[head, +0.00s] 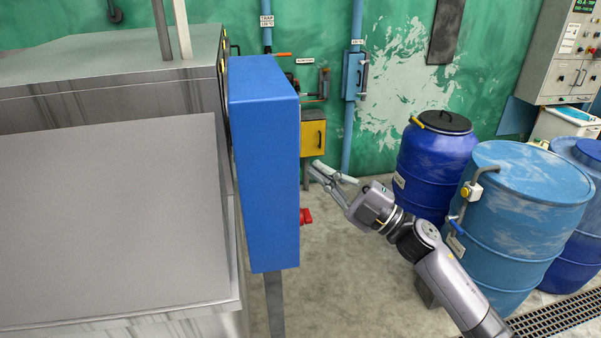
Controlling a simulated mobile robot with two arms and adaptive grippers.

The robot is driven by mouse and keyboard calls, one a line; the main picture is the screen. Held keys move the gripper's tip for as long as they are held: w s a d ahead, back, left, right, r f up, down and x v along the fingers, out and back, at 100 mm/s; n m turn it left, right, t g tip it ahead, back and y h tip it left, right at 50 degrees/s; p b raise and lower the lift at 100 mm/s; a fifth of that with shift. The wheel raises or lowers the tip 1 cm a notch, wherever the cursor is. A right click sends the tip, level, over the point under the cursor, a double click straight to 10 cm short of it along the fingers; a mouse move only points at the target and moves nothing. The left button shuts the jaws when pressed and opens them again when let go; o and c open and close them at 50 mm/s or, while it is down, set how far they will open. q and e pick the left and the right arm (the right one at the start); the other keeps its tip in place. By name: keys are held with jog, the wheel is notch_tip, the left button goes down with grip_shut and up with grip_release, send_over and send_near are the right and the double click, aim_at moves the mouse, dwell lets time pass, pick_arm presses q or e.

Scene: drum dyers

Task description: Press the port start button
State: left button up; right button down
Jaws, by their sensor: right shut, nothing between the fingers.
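A tall blue box (264,165) stands on a post beside the steel machine, with its side turned to me. A small red part (306,216) sticks out past its right edge, low down. I cannot make out a port start button; the face of the box that points right is hidden from me. My right gripper (316,170) is shut and empty, its fingertips just right of the box's right edge and above the red part. I cannot tell whether it touches anything. My left gripper is not in view.
A large steel machine (110,200) fills the left. Blue drums (436,165) stand at the right, with a grey control cabinet (560,55) behind. A yellow box (313,135) is on the green back wall. The concrete floor (350,285) between is clear.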

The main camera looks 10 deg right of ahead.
jog(key=shift+d, duration=0.1)
jog(key=d+b, duration=0.1)
jog(key=d, duration=0.4)
jog(key=shift+w, duration=0.1)
dwell(0.7)
